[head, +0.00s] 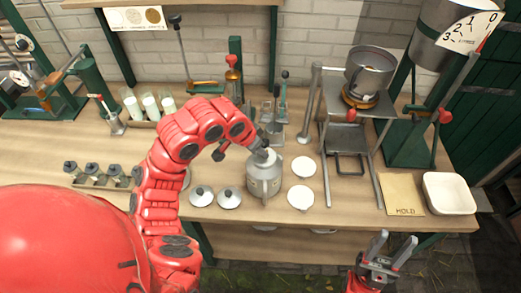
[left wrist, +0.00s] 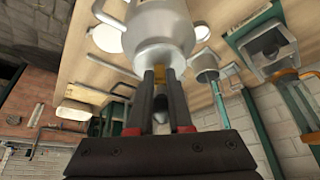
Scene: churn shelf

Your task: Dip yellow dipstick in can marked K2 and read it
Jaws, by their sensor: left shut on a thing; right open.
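A grey metal can (head: 264,184) stands near the middle of the bench; I cannot read any mark on it. My left gripper (head: 263,152) is over its mouth, pointing down. My right gripper (head: 379,250) is open and empty, low in front of the bench edge.
Two knobbed lids (head: 229,199) lie left of the can and two white discs (head: 300,196) lie right of it. A burner stand with a pot (head: 369,70), a board marked HOLD (head: 401,194) and a white tray (head: 449,194) are further right.

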